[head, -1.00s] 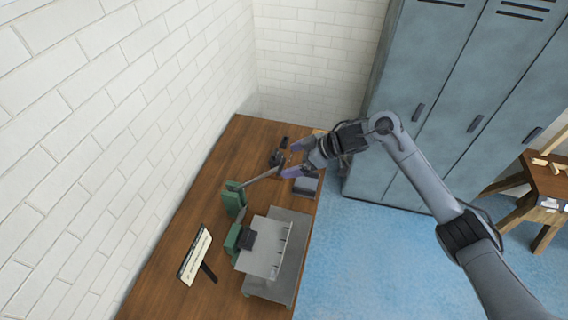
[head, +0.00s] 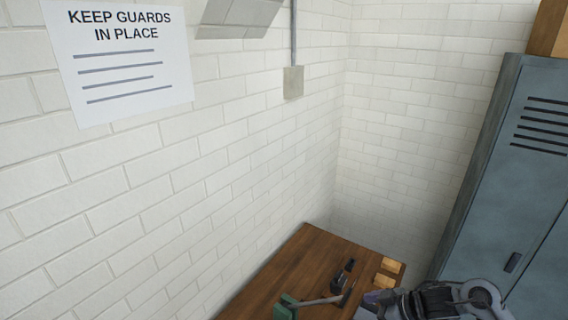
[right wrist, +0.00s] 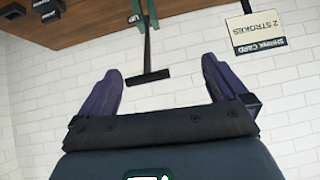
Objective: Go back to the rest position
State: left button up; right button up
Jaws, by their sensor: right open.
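My right gripper (head: 372,303) is at the bottom edge of the head view, beside the wooden bench (head: 310,262). In the right wrist view its two purple fingers (right wrist: 160,75) are spread apart with nothing held between them. A dark lever with a T-shaped grip (right wrist: 148,77) shows in the gap between the fingers; I cannot tell how far beyond them it lies. In the head view the lever (head: 320,300) runs from a green machine (head: 287,307) toward my right gripper. My left gripper is not in view.
Small wooden blocks (head: 388,273) and a dark tool (head: 343,275) lie at the bench's far end. Grey lockers (head: 510,190) stand to the right. A white brick wall (head: 230,170) bounds the left. A card reading "SHRINK CARD 2 STROKES" (right wrist: 257,32) appears upside down in the wrist view.

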jog(key=s+a+f+g+p, duration=0.1)
jog(key=s+a+f+g, duration=0.1)
jog(key=s+a+f, duration=0.4)
jog(key=s+a+f+m+t+p, duration=0.1)
jog(key=s+a+f, duration=0.1)
jog(key=s+a, duration=0.3)
jog(key=s+a+f+m+y+p, duration=0.1)
jog(key=s+a+f+p, duration=0.15)
jog(key=s, duration=0.45)
jog(key=s+a+f+m+t+p, duration=0.1)
jog(key=s+a+f, duration=0.2)
jog(key=s+a, duration=0.15)
jog(key=s+d+r+m+g+h+p, duration=0.1)
jog(key=s+d+r+m+h, duration=0.4)
jog(key=s+d+r+h, duration=0.3)
jog(key=shift+s+d+r+m+h, duration=0.3)
jog(key=shift+s+d+r, duration=0.65)
jog(key=shift+d+r, duration=1.65)
jog(key=shift+d+f, duration=0.6)
jog(key=shift+f, duration=0.05)
